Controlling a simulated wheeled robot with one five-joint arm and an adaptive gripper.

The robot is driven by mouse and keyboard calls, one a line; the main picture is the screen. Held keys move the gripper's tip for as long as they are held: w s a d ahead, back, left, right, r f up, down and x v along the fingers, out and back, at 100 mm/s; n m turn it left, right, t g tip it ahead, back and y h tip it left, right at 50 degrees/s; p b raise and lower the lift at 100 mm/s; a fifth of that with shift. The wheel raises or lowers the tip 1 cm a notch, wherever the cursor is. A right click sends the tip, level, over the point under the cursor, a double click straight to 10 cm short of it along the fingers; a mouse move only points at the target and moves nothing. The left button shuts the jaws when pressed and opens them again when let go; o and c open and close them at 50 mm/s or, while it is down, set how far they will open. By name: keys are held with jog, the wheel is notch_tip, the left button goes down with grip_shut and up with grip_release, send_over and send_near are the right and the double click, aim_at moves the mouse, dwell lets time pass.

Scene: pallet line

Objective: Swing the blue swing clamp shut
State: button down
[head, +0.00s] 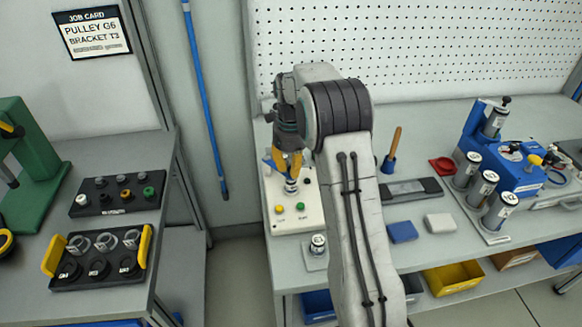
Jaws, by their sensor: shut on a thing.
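My gripper (288,166), with yellow fingers, points down over a white fixture (311,206) on the bench. It is shut on the blue swing clamp (268,164), of which only a small blue part shows beside the fingers. A small silver cylinder (291,186) stands upright on the fixture just below the fingertips. The fingers and my arm hide most of the clamp, so I cannot tell its exact angle or whether it touches the cylinder.
To the right are a wooden-handled tool (392,148), a blue block (403,232), a white block (440,223) and a blue machine (520,172). A pegboard (430,45) stands behind.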

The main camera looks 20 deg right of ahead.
jog(key=shift+s+f, duration=0.2)
jog(key=c, duration=1.1)
grip_release()
jog(key=shift+w+r, duration=0.1)
jog(key=shift+r, duration=0.05)
jog(key=shift+r, duration=6)
jog(key=shift+n, duration=0.3)
